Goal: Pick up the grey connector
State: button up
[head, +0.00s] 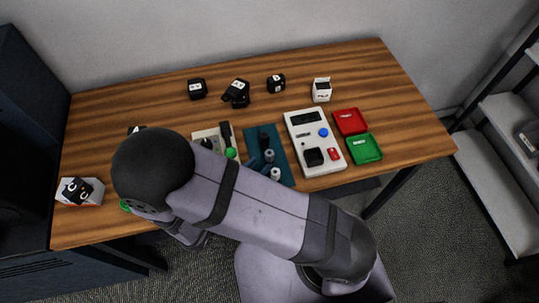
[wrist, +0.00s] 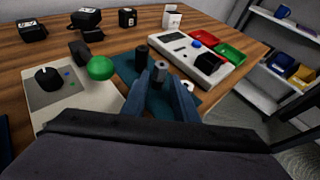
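The grey connector (wrist: 159,72) stands upright on a dark teal mat (wrist: 128,68). In the wrist view it shows between my gripper's two blue fingers; whether they touch it I cannot tell. In the head view the grey connector (head: 269,155) is in the middle of a short row on the mat (head: 283,160). My gripper (wrist: 160,88) is open, with a gap between its fingers. The connector's lower part is partly hidden.
A black connector (wrist: 141,53) stands behind the grey one, and a white one (head: 275,174) in front. A white tester box (head: 299,128) is to the right, with red (head: 350,121) and green (head: 364,149) trays beyond. A beige panel with a green knob (wrist: 101,68) is left.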

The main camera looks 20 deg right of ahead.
aim_at(267, 158)
jog(key=shift+d, duration=0.2)
jog(key=shift+w+d+f, duration=0.1)
jog(key=shift+w+d, duration=0.05)
jog(key=shift+w, duration=0.05)
jog(key=shift+p+x, duration=1.4)
jog(key=shift+x, duration=1.25)
jog(key=shift+w+d+f, duration=0.35)
jog(key=shift+w+d, duration=0.05)
jog(key=shift+w, duration=0.1)
grip_shut()
